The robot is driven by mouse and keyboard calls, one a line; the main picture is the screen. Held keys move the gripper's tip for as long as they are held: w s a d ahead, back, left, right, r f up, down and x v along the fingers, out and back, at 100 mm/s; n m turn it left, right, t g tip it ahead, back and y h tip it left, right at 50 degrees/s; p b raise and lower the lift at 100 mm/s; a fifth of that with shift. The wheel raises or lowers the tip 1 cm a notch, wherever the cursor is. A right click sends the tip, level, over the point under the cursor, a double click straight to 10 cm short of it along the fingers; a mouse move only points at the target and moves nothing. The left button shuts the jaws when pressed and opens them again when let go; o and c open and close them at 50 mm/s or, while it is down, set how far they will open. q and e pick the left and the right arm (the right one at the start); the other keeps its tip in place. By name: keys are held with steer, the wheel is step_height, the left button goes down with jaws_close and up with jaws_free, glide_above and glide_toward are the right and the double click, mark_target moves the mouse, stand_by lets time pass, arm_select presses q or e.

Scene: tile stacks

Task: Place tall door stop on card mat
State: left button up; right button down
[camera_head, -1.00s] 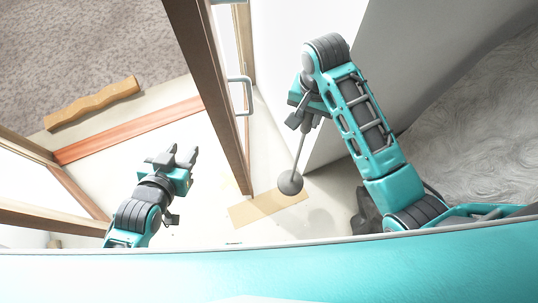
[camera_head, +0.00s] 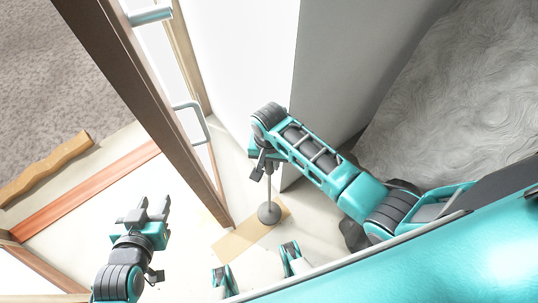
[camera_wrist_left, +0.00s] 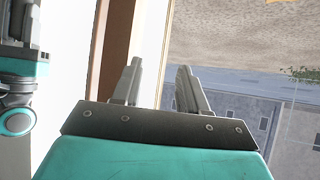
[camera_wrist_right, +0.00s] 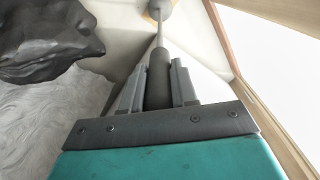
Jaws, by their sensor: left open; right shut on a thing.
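The tall door stop (camera_head: 268,213) is a thin grey rod with a round dark base, hanging about upright. My right gripper (camera_head: 262,165) is shut on its upper end. In the right wrist view the dark handle (camera_wrist_right: 158,85) is between the fingers, with the rod running away to the base. The card mat (camera_head: 232,243) is a flat tan strip on the floor. The base overlaps the mat's right part in the head view; I cannot tell whether it touches. My left gripper (camera_head: 153,205) is open and empty, left of the mat.
A brown-edged door (camera_head: 150,110) with metal handles stands left of the door stop. A white and grey wall block (camera_head: 330,75) is behind my right arm. A wavy wooden piece (camera_head: 45,168) and a reddish strip (camera_head: 90,188) lie at left. Pale floor surrounds the mat.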

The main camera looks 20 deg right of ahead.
steer(key=shift+w+f+b, duration=0.2)
steer(key=shift+f+b, duration=0.65)
steer(key=shift+f, duration=1.1)
arm_select(q)
steer(key=shift+w+d, duration=0.35)
steer(key=shift+w, duration=0.15)
arm_select(e)
steer(key=shift+a, duration=0.1)
steer(key=shift+f, duration=0.15)
steer(key=c, duration=0.9)
jaws_free()
steer(key=shift+s+f, duration=0.15)
steer(key=shift+s, duration=0.05)
arm_select(q)
steer(key=shift+f, duration=0.1)
arm_select(e)
steer(key=shift+o, duration=0.2)
